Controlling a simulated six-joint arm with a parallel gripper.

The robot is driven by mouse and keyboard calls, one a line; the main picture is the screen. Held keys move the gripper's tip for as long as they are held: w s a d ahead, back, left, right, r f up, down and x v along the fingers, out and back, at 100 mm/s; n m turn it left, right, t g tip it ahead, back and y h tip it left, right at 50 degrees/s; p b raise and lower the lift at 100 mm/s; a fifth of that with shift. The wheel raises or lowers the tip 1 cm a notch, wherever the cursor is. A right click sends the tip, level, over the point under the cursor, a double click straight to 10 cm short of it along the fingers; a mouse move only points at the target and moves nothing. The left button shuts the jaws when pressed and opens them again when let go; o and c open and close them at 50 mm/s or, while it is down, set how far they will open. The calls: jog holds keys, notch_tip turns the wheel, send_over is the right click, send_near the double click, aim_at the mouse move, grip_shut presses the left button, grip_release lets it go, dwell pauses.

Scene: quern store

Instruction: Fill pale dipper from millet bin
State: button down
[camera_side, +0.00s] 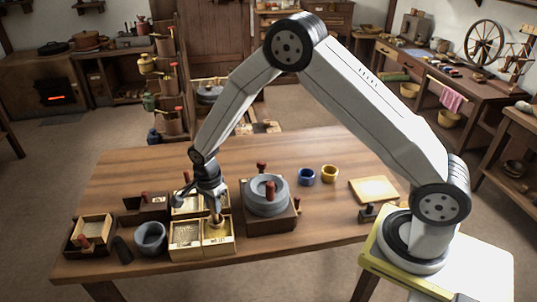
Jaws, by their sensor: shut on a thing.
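The millet bin (219,248) is the front right compartment of a pale wooden grain box on the table, with yellowish grain in it. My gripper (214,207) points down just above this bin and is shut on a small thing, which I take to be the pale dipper. The gripper hides most of it. A small brownish part (216,218) shows below the fingers, at or close to the grain. I cannot tell whether the dipper holds any grain.
A grey hand quern (267,207) stands right of the bins. A grey mortar (150,239) and a wooden tray (91,230) lie left. Blue (307,177) and yellow (330,173) cups and a pale board (374,190) are on the right. The table's back left is clear.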

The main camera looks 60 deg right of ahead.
aim_at(216, 223)
jog(key=shift+f, duration=3.05)
jog(key=shift+r, duration=0.15)
jog(key=shift+r, duration=3.95)
